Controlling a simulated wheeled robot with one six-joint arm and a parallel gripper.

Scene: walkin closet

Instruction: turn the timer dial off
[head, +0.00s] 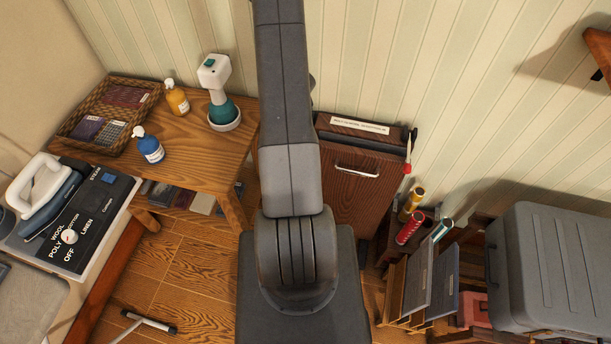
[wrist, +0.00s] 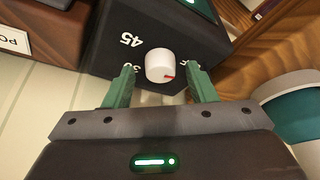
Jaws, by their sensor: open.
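The timer (wrist: 105,62) is a dark box with a white round dial (wrist: 158,62) in the wrist view. A red mark on the dial points toward the lower right of the picture. The number 45 is printed at the dial's upper left, and other markings are partly hidden by my fingers. My gripper (wrist: 161,72) is open, with one green finger on each side of the dial. I cannot tell whether the fingers touch it. In the head view my arm covers the timer and gripper.
A labelled wooden cabinet (head: 355,190) stands behind my arm.

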